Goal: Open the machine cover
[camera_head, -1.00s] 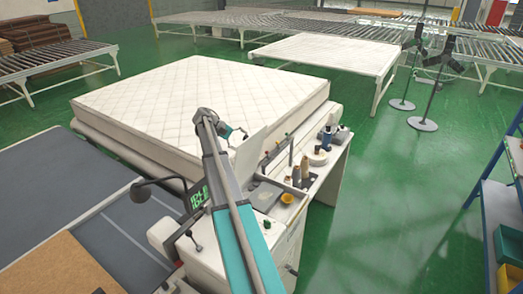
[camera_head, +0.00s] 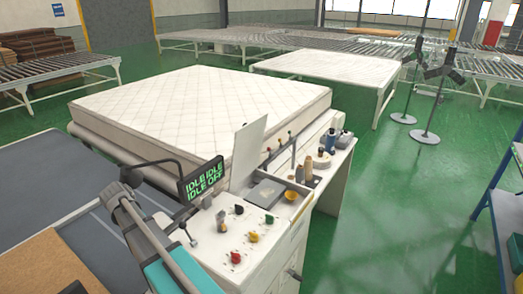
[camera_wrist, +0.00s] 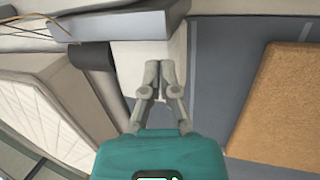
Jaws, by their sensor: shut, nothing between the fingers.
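The machine is a white cabinet (camera_head: 262,262) with a control top, in the head view's lower middle. A thin pale panel (camera_head: 247,150), perhaps its cover, stands raised and tilted between the mattress (camera_head: 190,110) and the control top. My gripper (camera_wrist: 160,68) is shut and empty in the wrist view, above a white box-like part (camera_wrist: 145,85). The panel cannot be made out there. The gripper is not clearly visible in the head view.
Red, green and yellow knobs (camera_head: 253,237) and a small tray (camera_head: 265,193) are on the machine top. Bottles and spools (camera_head: 322,150) stand behind them. A brown board (camera_wrist: 280,110) lies to the right in the wrist view. Green floor (camera_head: 390,200) is clear to the right.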

